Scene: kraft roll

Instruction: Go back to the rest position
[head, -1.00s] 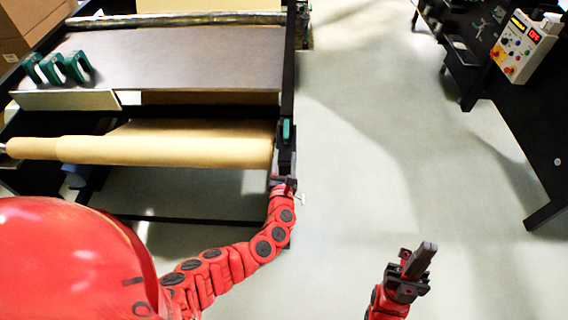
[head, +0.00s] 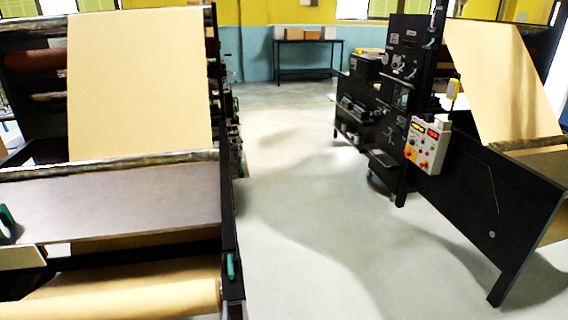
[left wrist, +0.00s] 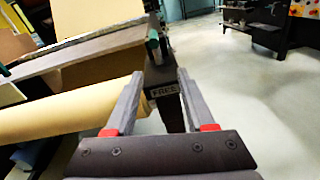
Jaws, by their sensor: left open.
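My left gripper (left wrist: 160,75) shows in the left wrist view with its two grey fingers spread apart and nothing between them. Beyond its fingers is the dark end post of the left machine, with a label reading "FREE" (left wrist: 165,90). In the head view the roll (head: 130,297) lies across the bottom left, partly cut off by the frame. Neither gripper shows in the head view now.
The left machine frame (head: 228,200) carries a kraft sheet (head: 135,85), a dark table (head: 120,205) and a small green lever (head: 231,265). A second machine with a control box (head: 426,146) stands right. Pale floor (head: 300,200) between them is clear.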

